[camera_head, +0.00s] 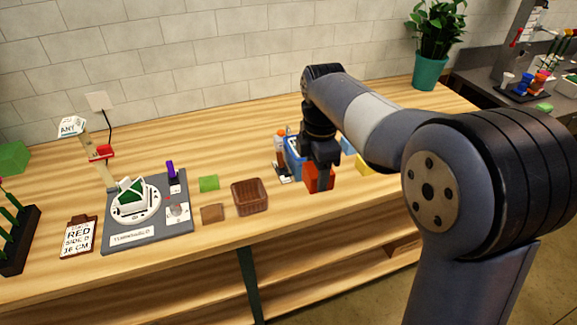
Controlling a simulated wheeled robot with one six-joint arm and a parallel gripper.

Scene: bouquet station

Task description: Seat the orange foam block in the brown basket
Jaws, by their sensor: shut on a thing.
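The orange foam block (311,180), red-orange in this light, is in the middle of the bench, right of the basket. My gripper (322,179) points down over it and is shut on it; its fingers cover part of the block. I cannot tell whether the block touches the bench. The brown basket (249,197) stands near the bench's front edge, left of my gripper, and its open top shows no block inside.
Further left is a grey turntable board (148,240).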

